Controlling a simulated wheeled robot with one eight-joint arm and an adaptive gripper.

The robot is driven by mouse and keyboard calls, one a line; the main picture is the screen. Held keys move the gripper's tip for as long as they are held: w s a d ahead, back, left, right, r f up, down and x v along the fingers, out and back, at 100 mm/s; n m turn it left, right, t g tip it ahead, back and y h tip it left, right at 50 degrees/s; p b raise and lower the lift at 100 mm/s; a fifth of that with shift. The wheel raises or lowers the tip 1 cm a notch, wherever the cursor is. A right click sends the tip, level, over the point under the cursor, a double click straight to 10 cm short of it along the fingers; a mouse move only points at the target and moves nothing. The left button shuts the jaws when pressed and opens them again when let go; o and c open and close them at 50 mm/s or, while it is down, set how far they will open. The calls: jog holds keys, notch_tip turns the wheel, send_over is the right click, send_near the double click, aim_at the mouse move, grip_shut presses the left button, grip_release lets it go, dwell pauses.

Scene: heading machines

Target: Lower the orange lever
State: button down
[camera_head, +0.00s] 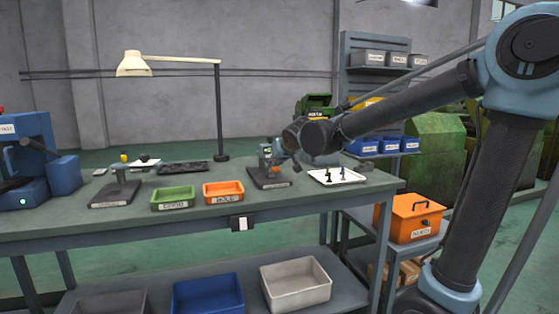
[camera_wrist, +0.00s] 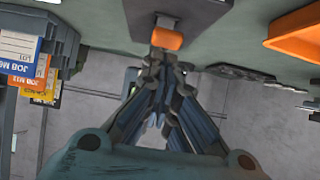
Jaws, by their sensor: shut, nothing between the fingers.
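The orange lever (camera_wrist: 167,39) shows in the wrist view as a short orange grip on a grey stem, just beyond my fingertips. My gripper (camera_wrist: 160,62) has its fingers drawn together with nothing between them, and their tips are close to the orange grip. I cannot tell whether they touch it. In the head view my gripper (camera_head: 279,152) is at the small blue-grey fixture (camera_head: 266,163) on a dark base on the workbench.
On the workbench (camera_head: 130,222), a green bin (camera_head: 173,198) and an orange bin (camera_head: 223,192) stand left of the fixture. A white tray (camera_head: 350,178) with small parts lies to its right. A lamp (camera_head: 133,66) stands behind. Job cards (camera_wrist: 32,65) show in the wrist view.

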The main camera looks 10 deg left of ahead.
jog(key=shift+w+a, duration=0.1)
jog(key=shift+w+a+r, duration=0.35)
jog(key=shift+w, duration=0.15)
dwell(0.3)
